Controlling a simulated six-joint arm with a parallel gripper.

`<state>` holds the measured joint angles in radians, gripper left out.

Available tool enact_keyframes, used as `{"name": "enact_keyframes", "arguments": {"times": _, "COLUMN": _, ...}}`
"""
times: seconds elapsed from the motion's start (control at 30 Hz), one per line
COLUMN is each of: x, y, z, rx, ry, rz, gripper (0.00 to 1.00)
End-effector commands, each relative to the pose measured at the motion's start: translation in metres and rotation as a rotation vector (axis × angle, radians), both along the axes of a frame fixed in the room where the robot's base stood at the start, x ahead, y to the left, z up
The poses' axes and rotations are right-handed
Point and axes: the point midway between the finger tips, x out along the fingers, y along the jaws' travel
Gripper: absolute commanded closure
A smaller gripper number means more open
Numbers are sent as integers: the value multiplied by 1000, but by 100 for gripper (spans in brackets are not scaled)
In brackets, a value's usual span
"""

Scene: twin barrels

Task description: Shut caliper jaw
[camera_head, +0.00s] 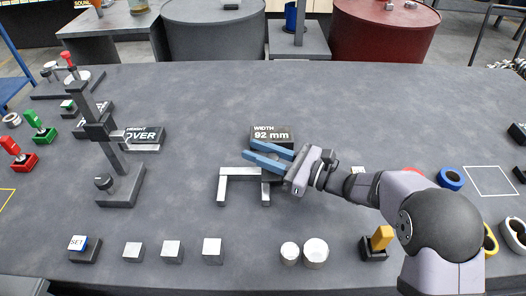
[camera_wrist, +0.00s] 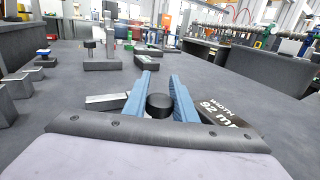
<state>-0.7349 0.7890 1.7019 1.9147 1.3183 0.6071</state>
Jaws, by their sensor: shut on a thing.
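The caliper (camera_head: 238,171) lies on the dark table near the middle in the head view, a pale bar with two jaws pointing toward the front and a gap between them. The display block (camera_head: 271,134) behind it reads "WIDTH 92 mm"; part of it shows in the wrist view (camera_wrist: 222,112). My gripper (camera_head: 251,150) reaches in from the right over the caliper's right end. In the wrist view its blue fingers (camera_wrist: 160,80) stand on both sides of a round black knob (camera_wrist: 159,105) and are shut on it. The fingers hide part of the caliper's right end.
A height gauge (camera_head: 101,130) with a display reading "OVER" stands to the left. Several grey blocks (camera_head: 171,251), a SET button (camera_head: 78,243) and two white cylinders (camera_head: 315,252) line the front.

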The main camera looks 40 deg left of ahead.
Motion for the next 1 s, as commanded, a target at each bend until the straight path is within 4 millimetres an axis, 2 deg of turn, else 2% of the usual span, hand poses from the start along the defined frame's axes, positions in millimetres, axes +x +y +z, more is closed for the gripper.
{"name": "enact_keyframes", "arguments": {"times": 0.1, "x": -24, "y": 21, "z": -1, "rx": 1, "ry": -1, "rz": 8, "gripper": 93}}
{"name": "enact_keyframes", "arguments": {"times": 0.3, "x": -56, "y": 54, "z": -2, "rx": 2, "ry": -2, "rz": 7, "gripper": 93}}
{"name": "enact_keyframes", "arguments": {"times": 0.43, "x": -65, "y": 63, "z": -1, "rx": 1, "ry": -1, "rz": 3, "gripper": 93}}
{"name": "enact_keyframes", "arguments": {"times": 0.73, "x": -67, "y": 64, "z": 1, "rx": 1, "ry": -1, "rz": 6, "gripper": 93}}
{"name": "enact_keyframes", "arguments": {"times": 0.77, "x": -67, "y": 64, "z": 1, "rx": 2, "ry": 0, "rz": 6, "gripper": 68}}
{"name": "enact_keyframes", "arguments": {"times": 0.8, "x": -67, "y": 64, "z": 1, "rx": 1, "ry": -1, "rz": 6, "gripper": 59}}
{"name": "enact_keyframes", "arguments": {"times": 1.0, "x": -65, "y": 64, "z": 1, "rx": 1, "ry": -1, "rz": 3, "gripper": 57}}
